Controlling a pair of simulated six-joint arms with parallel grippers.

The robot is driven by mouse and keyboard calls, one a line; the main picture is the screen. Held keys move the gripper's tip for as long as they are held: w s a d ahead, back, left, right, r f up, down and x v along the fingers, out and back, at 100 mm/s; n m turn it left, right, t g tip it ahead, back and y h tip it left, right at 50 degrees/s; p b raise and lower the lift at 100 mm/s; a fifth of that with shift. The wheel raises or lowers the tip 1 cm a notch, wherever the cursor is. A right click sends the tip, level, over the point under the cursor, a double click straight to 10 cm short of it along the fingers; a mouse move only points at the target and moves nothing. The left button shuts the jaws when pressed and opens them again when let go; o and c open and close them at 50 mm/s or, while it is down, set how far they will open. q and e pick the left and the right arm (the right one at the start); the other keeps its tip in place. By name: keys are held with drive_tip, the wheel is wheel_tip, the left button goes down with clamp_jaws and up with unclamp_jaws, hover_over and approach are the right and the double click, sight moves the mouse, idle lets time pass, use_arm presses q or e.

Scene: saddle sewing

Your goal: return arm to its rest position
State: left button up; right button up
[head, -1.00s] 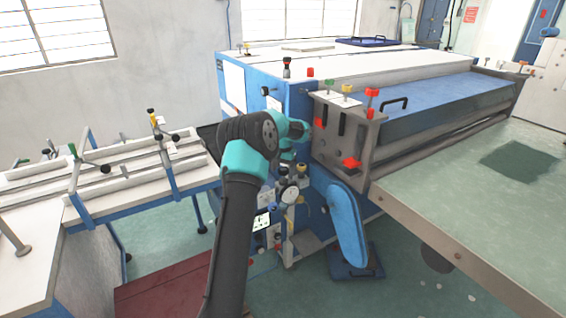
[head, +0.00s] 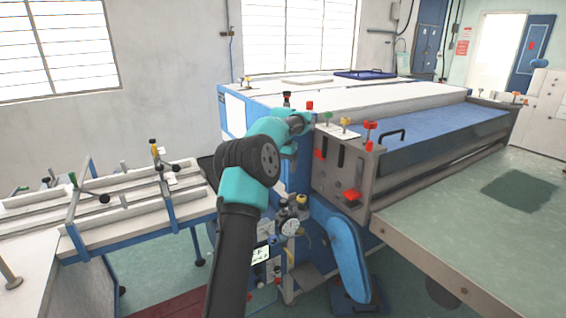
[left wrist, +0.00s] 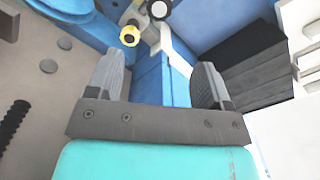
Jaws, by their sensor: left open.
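My left arm, black and teal, rises from the bottom of the head view and reaches toward the front corner of the blue and white machine (head: 300,190). Its gripper is hidden behind the wrist in the head view. In the left wrist view my left gripper (left wrist: 160,85) is open, with its two grey fingers well apart and nothing between them. Blue machine panels and a yellow-ringed knob (left wrist: 130,34) lie beyond the fingers. My right arm and gripper are not in view.
A grey bracket with red knobs (head: 351,195) stands just right of my arm. A long green-topped table (head: 450,220) fills the right. A white rack with blue legs (head: 130,210) stands at the left. A blue padded lever (head: 345,255) hangs below the bracket.

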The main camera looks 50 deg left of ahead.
use_arm(q)
drive_tip(key=shift+r, duration=0.9)
drive_tip(key=w+d+f+m+h, duration=0.1)
drive_tip(key=w+d+f, duration=0.2)
drive_tip(key=d+f, duration=0.45)
drive_tip(key=w+d+f+m, duration=0.15)
drive_tip(key=d+f, duration=0.35)
drive_tip(key=f, duration=0.6)
drive_tip(key=s+d+f+h, duration=0.2)
drive_tip(key=s+d+f, duration=0.1)
drive_tip(key=d+f, duration=1.1)
drive_tip(key=s+d+f+t, duration=0.1)
drive_tip(key=s+d+f, duration=0.8)
drive_tip(key=s+d, duration=0.25)
drive_tip(key=s+d+f, duration=0.1)
drive_tip(key=s+d, duration=0.3)
drive_tip(key=s, duration=0.3)
drive_tip(key=s+d, duration=0.4)
drive_tip(key=s, duration=0.3)
drive_tip(key=shift+s+f+h, duration=0.15)
drive_tip(key=shift+f+h, duration=0.2)
drive_tip(key=shift+h, duration=0.05)
